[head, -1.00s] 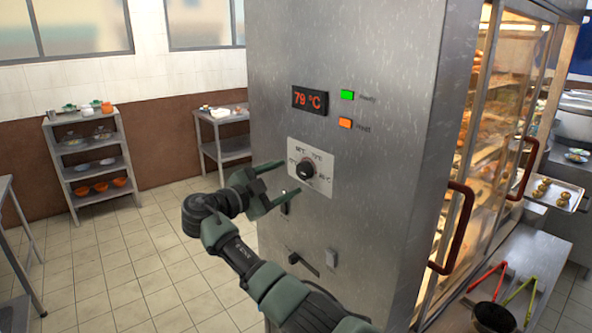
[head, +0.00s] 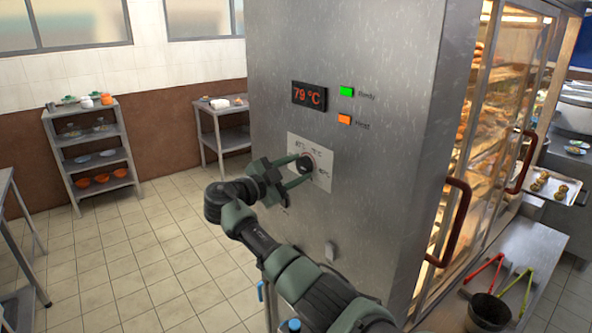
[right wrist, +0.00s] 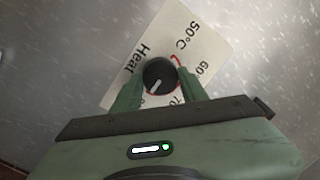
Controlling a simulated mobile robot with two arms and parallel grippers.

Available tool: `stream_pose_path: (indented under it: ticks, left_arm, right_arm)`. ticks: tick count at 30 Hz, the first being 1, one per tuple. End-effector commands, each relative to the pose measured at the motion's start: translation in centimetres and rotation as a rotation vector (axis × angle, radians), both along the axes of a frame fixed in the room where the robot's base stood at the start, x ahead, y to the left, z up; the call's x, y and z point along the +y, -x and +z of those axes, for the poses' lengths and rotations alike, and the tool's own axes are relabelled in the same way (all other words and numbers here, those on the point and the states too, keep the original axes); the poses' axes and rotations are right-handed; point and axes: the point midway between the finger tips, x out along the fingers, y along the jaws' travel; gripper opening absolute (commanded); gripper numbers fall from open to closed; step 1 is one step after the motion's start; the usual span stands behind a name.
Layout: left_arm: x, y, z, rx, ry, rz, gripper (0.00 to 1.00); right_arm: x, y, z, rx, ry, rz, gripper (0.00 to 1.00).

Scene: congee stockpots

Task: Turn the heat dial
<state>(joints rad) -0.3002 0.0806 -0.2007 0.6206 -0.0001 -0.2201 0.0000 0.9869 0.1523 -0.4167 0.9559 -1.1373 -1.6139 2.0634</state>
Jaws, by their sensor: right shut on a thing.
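The heat dial (head: 305,164) is a round black knob on a white label plate (head: 325,155) on the metal side of the cabinet. In the right wrist view the dial (right wrist: 159,76) shows a pale pointer mark, and its label reads "Heat" and "50°C". My right gripper (head: 300,170) is at the dial. In the right wrist view my right gripper (right wrist: 159,82) has one green finger on each side of the knob, shut on it. The display (head: 309,96) above reads 79 °C. My left gripper is not in view.
A green light (head: 347,91) and an orange light (head: 344,119) are lit beside the display. A glass-doored cabinet front with red-brown handles (head: 449,222) is at the right. A shelf (head: 92,150) and a side table (head: 222,112) stand at the back left, with clear floor between.

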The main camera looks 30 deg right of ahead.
Motion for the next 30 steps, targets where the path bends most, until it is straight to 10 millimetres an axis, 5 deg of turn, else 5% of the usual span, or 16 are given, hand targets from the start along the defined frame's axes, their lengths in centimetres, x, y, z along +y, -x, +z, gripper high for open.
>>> stream_pose_path:
  ticks: [18, 30]
  left_arm:
    - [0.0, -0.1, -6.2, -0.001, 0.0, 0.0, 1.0]
    - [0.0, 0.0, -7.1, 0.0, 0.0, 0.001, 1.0]
  right_arm:
    - [0.1, 0.0, -0.3, 0.338, 0.024, 0.0, 0.03]
    - [0.1, -0.1, 0.2, 0.712, 0.053, 0.001, 0.03]
